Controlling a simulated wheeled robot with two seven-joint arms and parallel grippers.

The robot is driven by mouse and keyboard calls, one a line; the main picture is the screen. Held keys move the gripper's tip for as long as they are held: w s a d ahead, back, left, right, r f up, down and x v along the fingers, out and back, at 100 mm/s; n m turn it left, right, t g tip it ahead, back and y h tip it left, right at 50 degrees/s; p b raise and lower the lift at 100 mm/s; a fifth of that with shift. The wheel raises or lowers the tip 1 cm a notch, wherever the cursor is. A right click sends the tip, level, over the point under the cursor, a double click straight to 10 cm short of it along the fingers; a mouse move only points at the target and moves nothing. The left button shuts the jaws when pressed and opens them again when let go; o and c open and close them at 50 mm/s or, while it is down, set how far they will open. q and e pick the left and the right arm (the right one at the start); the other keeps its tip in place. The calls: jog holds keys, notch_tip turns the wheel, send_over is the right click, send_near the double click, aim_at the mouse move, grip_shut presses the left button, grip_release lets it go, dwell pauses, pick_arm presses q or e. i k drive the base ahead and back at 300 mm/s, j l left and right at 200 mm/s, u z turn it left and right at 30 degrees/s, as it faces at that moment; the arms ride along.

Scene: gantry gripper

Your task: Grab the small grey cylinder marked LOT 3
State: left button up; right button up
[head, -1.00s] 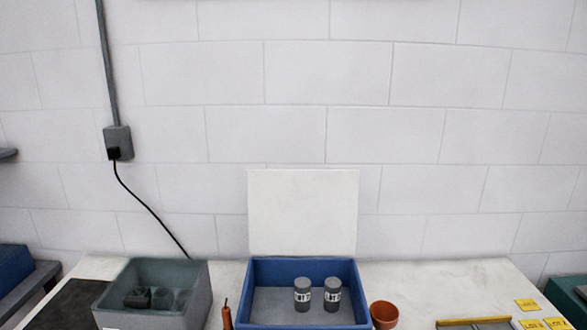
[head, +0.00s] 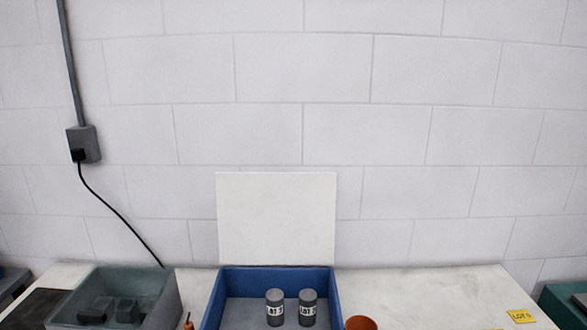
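Two small grey cylinders stand upright side by side in the blue bin, each with a white label on its front. The left cylinder (head: 275,307) has lettering that looks like LOT with a blurred number. The right cylinder (head: 308,307) also has LOT-like lettering, and its number is too blurred to read. I cannot tell surely which one is LOT 3. The blue bin (head: 327,290) is open at the top, and its front is cut off by the lower picture edge. Neither of my grippers is in view.
A grey-green bin (head: 168,302) with several dark grey pieces stands left. An orange-handled tool (head: 188,323) and an orange cup (head: 361,323) flank the blue bin. A white panel (head: 277,218) stands behind it. A yellow label (head: 521,316) lies right; the table between is clear.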

aim_at(307, 298)
jog(key=k, duration=0.85)
